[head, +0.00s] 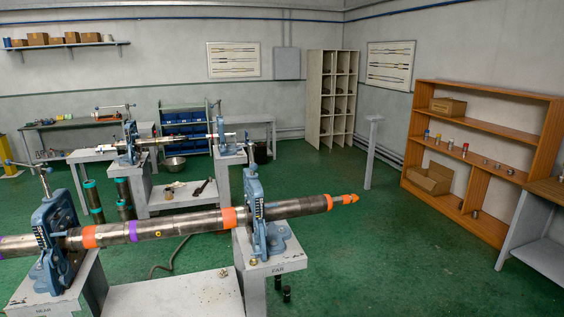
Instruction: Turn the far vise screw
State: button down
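The far vise (276,238) is a blue pipe vise on a grey stand marked "FAR", right of the picture's middle. Its screw (249,158) stands upright at the top, with a small handle. A long steel pipe (180,226) with orange and purple bands passes through this vise and a second blue vise (63,265) at the left. The second vise's stand seems marked "NEAR", and its screw has a long slanted bar. The pipe's orange tapered end sticks out to the right. I cannot tell how tightly the vise grips the pipe. My gripper is not in view.
A similar pair of blue vises with a pipe (168,141) stands on a bench behind. A wooden shelf (480,93) and a grey table (548,213) are at the right. Green floor is open right of the far vise. A low white platform lies between the front stands.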

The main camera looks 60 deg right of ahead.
aim_at(253, 167)
jog(key=k, duration=0.35)
jog(key=z, duration=1.05)
jog(key=i, duration=1.1)
jog(key=u, duration=0.05)
